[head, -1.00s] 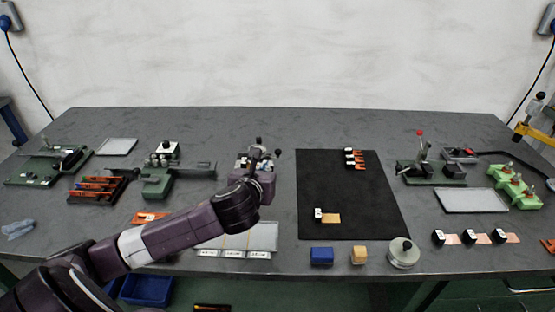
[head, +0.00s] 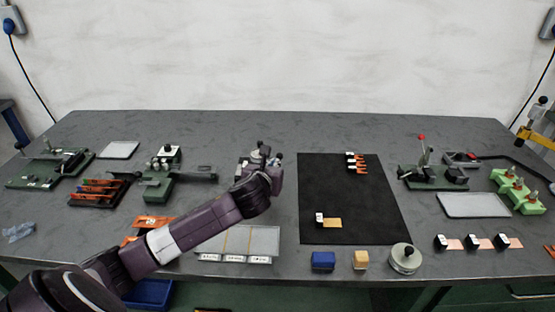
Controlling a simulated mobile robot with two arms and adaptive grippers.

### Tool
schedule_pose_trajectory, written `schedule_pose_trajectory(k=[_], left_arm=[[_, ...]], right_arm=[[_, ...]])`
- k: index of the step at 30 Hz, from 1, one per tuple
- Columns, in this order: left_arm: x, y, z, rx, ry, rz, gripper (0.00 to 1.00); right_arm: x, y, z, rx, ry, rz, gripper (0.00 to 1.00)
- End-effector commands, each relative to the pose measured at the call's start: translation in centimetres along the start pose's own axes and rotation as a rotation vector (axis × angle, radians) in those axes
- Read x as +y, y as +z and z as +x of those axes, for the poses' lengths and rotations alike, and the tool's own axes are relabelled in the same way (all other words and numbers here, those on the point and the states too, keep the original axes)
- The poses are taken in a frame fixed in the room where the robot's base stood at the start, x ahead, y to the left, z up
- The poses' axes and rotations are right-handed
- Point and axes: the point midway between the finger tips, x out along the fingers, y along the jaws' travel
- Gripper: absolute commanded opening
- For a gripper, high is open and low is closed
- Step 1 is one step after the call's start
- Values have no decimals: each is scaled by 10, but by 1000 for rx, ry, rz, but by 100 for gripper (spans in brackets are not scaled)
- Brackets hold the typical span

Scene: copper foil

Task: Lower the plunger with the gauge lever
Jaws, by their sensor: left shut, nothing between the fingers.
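A small grey gauge stand (head: 257,155) stands at the middle of the table, left of the black mat. Its lower part is hidden by my left arm, and its plunger and lever cannot be made out clearly. My left gripper (head: 275,161) is at the right side of the gauge, shut with nothing held. Its fingertips are small and partly hidden by the wrist, so I cannot tell whether they touch the lever. My right gripper is out of view.
The black mat (head: 350,205) right of the gauge holds small orange-and-black parts. A green fixture (head: 158,186) stands left of the gauge. A pale tray (head: 262,240), blue block (head: 323,261), yellow block (head: 361,259) and round weight (head: 405,258) lie near the front edge.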

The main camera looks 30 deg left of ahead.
Motion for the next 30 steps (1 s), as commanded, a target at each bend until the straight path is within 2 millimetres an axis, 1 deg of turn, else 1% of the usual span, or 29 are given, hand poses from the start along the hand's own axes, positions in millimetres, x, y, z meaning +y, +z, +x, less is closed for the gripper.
schedule_pose_trajectory(k=[1,6,12,18,30], left_arm=[[0,0,10,1,3,-3,0],[0,1,35,1,1,-4,0],[0,1,55,0,0,-2,0],[0,0,61,0,0,0,0],[0,1,62,0,6,-2,0]], right_arm=[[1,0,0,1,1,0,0],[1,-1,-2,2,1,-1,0],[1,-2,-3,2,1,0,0],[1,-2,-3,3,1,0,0],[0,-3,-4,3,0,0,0]])
